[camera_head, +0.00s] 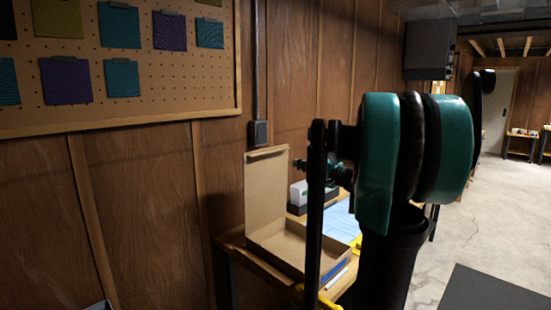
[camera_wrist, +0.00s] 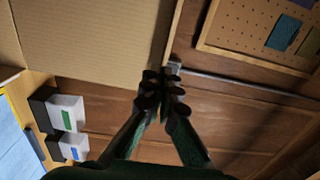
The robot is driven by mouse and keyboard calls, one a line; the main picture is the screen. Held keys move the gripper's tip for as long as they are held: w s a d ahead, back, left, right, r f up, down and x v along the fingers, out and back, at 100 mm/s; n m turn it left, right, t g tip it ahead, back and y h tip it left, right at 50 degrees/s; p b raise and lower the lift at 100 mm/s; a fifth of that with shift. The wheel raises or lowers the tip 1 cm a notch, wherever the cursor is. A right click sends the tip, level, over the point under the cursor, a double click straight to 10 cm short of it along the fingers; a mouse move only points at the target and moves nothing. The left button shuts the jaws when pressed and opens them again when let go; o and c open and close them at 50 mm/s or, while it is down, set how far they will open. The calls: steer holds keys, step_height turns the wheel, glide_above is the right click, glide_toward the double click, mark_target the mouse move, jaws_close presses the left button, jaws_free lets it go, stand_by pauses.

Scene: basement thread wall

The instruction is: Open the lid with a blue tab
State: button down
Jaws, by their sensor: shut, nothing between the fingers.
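A cardboard box (camera_head: 290,246) sits on a wooden bench in the head view. Its lid (camera_head: 265,200) stands upright at the back, so the box is open. A blue strip (camera_head: 334,270) shows low at the box's near right corner; I cannot tell if it is the tab. In the wrist view the lid (camera_wrist: 90,42) is a large tan panel at upper left. My gripper (camera_wrist: 162,88) is shut and empty there, its fingertips by the lid's right edge; I cannot tell if they touch it. In the head view my arm partly hides my gripper and the bench.
White boxes with a green label (camera_wrist: 68,115) and a blue label (camera_wrist: 75,148) stand in dark holders beside the lid. A blue sheet (camera_head: 342,222) lies on the bench (camera_head: 228,240). The wood-panelled wall and pegboard (camera_head: 150,95) are close behind. Open floor (camera_head: 475,230) lies right.

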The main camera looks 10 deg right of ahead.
mark_target(267, 154)
steer(key=x, duration=1.4)
steer(key=shift+r, duration=0.2)
steer(key=shift+g+h, duration=0.4)
steer(key=shift+g, duration=0.2)
steer(key=x, duration=0.5)
steer(key=r+x, duration=0.1)
steer(key=x, duration=0.2)
steer(key=shift+w+f, duration=0.1)
steer(key=shift+w, duration=0.05)
